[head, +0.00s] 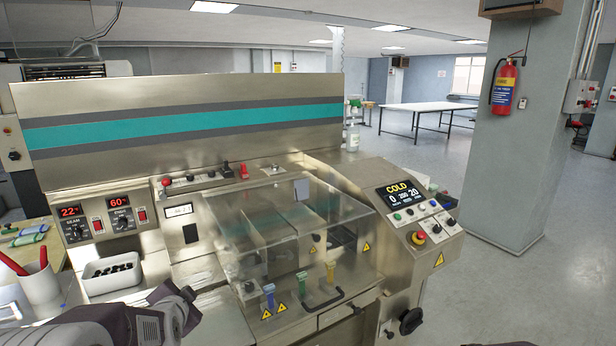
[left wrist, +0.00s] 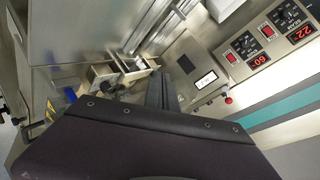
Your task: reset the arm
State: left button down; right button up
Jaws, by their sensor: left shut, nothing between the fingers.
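My left arm comes in from the bottom left of the head view, with its dark wrist (head: 172,316) in front of the flow wrapper (head: 190,120). The fingers are hard to make out there. In the left wrist view my left gripper (left wrist: 163,88) shows as a narrow dark pair of fingers beyond the dark housing, shut and empty. It is seen against the machine's metal front, near a small open metal box (left wrist: 115,72).
A clear guard (head: 290,225) covers the machine's middle, with coloured levers (head: 303,282) below. The control panel (head: 407,195) reads COLD. A white bin (head: 112,273) and a white cup with red-handled tools (head: 40,284) stand at left. Floor at right is open beside a pillar (head: 520,130).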

pick_arm(q)
jog(key=s+d+f+n+g+h, duration=0.2)
jog(key=s+d+f+n+g, duration=0.2)
jog(key=s+d+f, duration=0.45)
jog(key=s+d+f+n+g+h, duration=0.1)
jog(key=s+d+f+n+g, duration=0.3)
jog(key=s, duration=0.7)
jog(key=s+f+g+b, duration=0.3)
jog(key=s+f+b, duration=0.2)
jog(key=f+b, duration=0.7)
notch_tip(320, 180, up, 15)
jog(key=p, duration=1.7)
jog(key=shift+w+a+h, duration=0.2)
jog(key=shift+h, duration=0.1)
